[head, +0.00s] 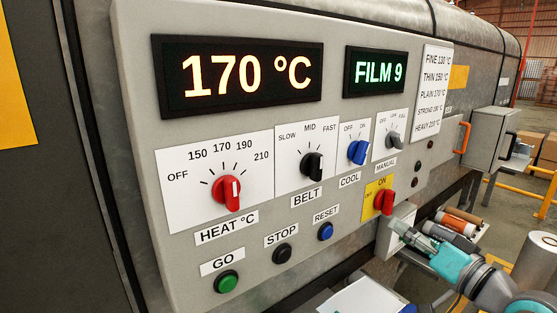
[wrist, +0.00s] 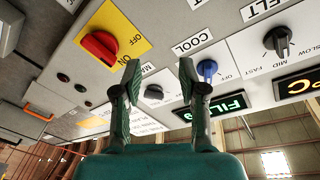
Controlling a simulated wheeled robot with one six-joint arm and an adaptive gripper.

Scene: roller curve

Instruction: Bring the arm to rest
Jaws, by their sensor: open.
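My gripper (head: 412,232) is at the lower right of the head view, just below and right of the red main knob (head: 385,202) on its yellow plate. In the wrist view my gripper (wrist: 159,68) has its two fingers apart, with nothing between them. The red knob (wrist: 100,48) is left of the fingers there, and the blue cool knob (wrist: 207,70) is to their right. The wrist view is turned, so the panel labels look upside down. I cannot tell whether the fingertips touch the panel.
The grey control panel (head: 250,25) fills the middle, with displays reading 170 °C and FILM 9. It carries a red heat knob (head: 227,192), a black belt knob (head: 312,166) and a green button (head: 226,281). Rolls (head: 462,217) lie on a shelf beside my arm.

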